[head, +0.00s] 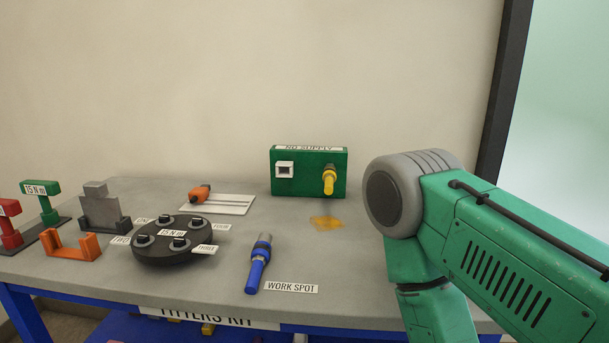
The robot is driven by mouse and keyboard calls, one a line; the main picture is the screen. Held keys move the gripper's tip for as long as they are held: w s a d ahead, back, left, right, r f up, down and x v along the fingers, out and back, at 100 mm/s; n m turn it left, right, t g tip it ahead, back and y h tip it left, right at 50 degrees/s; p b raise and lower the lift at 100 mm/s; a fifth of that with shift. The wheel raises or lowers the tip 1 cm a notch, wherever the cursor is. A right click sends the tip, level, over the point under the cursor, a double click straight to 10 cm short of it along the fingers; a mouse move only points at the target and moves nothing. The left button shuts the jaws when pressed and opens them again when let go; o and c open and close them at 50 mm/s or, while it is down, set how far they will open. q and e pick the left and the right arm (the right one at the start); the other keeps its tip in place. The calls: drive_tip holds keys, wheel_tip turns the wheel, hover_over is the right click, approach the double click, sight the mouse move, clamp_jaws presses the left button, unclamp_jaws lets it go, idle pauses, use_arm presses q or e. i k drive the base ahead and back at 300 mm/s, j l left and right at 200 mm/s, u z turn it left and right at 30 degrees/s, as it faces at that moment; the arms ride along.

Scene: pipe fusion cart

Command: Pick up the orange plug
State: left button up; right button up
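The orange plug (199,194) lies at the back of the table, at the left end of a white plate (232,208). It is a short orange body with a small dark part at one end. My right arm fills the right side of the head view, with its grey joint over the table's right part. The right gripper is out of the picture. My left arm and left gripper do not show.
A green box (309,160) labelled "NO SUPPLY", with a yellow connector (329,182), stands right of the plug. In front are a black round fixture (173,243) and a blue tool (258,265). An orange bracket (73,246), grey block (102,208) and coloured T-handles (41,199) stand left.

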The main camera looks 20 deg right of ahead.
sight(197, 194)
drive_tip(key=i+j+z, duration=0.1)
drive_tip(key=j, duration=0.3)
drive_tip(key=i+j+z, duration=0.1)
drive_tip(key=j, duration=0.35)
drive_tip(key=i+j, duration=0.2)
drive_tip(key=j, duration=0.25)
drive_tip(key=i+j+z, duration=0.15)
drive_tip(key=j, duration=0.3)
